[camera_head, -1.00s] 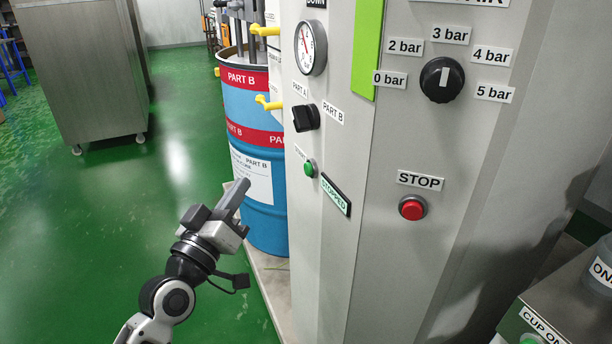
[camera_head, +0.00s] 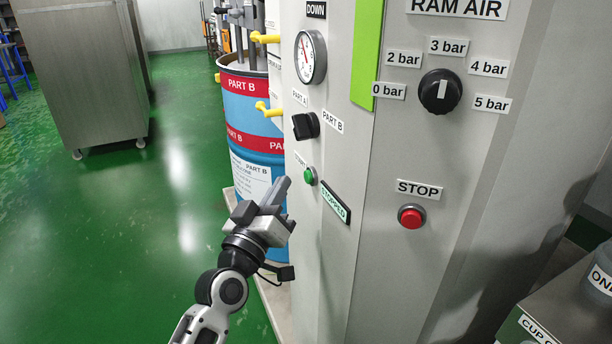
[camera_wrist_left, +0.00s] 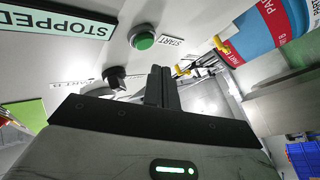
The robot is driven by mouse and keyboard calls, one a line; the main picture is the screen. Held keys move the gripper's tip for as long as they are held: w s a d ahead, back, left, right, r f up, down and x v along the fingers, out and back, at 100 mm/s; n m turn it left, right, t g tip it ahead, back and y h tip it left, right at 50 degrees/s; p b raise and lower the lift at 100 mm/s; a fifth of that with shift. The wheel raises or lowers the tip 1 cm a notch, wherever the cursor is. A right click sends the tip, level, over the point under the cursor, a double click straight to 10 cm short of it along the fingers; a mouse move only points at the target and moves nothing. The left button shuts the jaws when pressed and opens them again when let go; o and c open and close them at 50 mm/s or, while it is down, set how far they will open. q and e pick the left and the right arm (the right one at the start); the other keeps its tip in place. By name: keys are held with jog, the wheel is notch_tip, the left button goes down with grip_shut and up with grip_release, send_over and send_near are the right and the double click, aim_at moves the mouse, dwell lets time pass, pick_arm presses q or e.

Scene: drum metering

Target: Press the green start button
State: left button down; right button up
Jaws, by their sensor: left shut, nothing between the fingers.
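The green start button (camera_head: 308,176) sits on the narrow left face of the grey cabinet, beside a START label. My left gripper (camera_head: 283,184) is shut and empty, its fingertips a little left of and slightly below the button in the head view, apart from it as far as I can tell. In the left wrist view the green button (camera_wrist_left: 144,41) shows above and to the left of the shut fingers (camera_wrist_left: 160,72), with clear space between. A sign beside the button reads STOPPED (camera_head: 336,202). My right gripper is not in view.
A red STOP button (camera_head: 411,217) and a black pressure knob (camera_head: 440,91) are on the cabinet's front face. A black part selector (camera_head: 305,125) and a gauge (camera_head: 311,57) sit above the start button. A blue drum (camera_head: 245,150) stands behind my gripper.

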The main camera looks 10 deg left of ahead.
aim_at(308, 177)
pick_arm(q)
jog(key=shift+w+d, duration=0.4)
jog(key=shift+d, duration=0.2)
dwell(0.6)
dwell(1.0)
jog(key=shift+w+d, duration=0.1)
jog(key=shift+w+d, duration=0.15)
jog(key=shift+d, duration=0.05)
jog(key=shift+d, duration=0.1)
dwell(0.5)
